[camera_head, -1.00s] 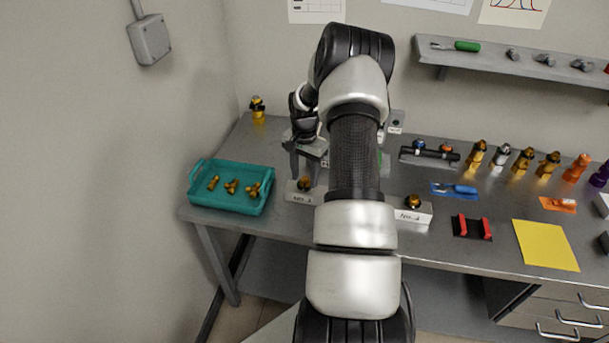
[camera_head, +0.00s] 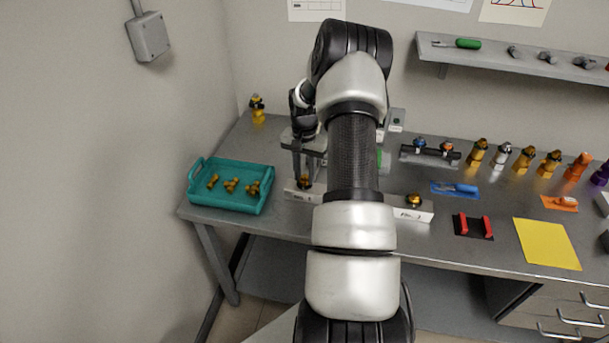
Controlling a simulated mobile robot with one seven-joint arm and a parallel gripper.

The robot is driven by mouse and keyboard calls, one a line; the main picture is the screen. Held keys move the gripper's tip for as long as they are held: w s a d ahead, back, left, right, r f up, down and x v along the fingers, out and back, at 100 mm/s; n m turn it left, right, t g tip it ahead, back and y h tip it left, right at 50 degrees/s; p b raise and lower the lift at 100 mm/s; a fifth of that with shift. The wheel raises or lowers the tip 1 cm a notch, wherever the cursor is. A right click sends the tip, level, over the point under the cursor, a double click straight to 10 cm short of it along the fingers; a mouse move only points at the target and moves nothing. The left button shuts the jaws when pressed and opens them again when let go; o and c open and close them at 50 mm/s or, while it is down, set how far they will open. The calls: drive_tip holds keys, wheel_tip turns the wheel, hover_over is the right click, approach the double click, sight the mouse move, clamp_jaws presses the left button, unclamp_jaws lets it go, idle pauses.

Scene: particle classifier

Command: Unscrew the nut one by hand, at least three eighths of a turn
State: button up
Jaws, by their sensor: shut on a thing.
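A brass-coloured nut (camera_head: 304,183) sits on a white labelled block (camera_head: 297,196) near the front left of the bench. My gripper (camera_head: 304,180) points down over it, and its fingers are shut on this nut. The fingers partly hide the nut, so its turn cannot be seen. A second brass nut (camera_head: 414,200) sits on a like block (camera_head: 412,215) to the right, apart from my gripper. The block labels are too small to read surely, but the gripped nut appears to be nut one.
A teal tray (camera_head: 228,207) with several brass fittings stands at the left. My arm covers the bench middle. A blue-handled tool (camera_head: 459,188), a red-ended holder (camera_head: 474,227) and a yellow sheet (camera_head: 546,244) lie right. Several bottle-like fittings (camera_head: 500,155) stand behind.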

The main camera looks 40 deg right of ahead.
drive_tip(key=n+b, duration=0.1)
drive_tip(key=n, duration=0.2)
drive_tip(key=shift+f+n, duration=0.1)
drive_tip(key=shift+n, duration=0.2)
drive_tip(key=n+b, duration=0.1)
drive_tip(key=n, duration=0.2)
drive_tip(key=shift+n, duration=0.3)
drive_tip(key=n, duration=0.6)
drive_tip(key=shift+s, duration=0.1)
drive_tip(key=n, duration=0.7)
drive_tip(key=shift+s+n, duration=0.1)
drive_tip(key=shift+n, duration=0.2)
drive_tip(key=n, duration=0.3)
drive_tip(key=shift+f+n, duration=0.1)
drive_tip(key=shift+n, duration=0.2)
drive_tip(key=shift+n+p, duration=0.3)
drive_tip(key=shift+n, duration=1.3)
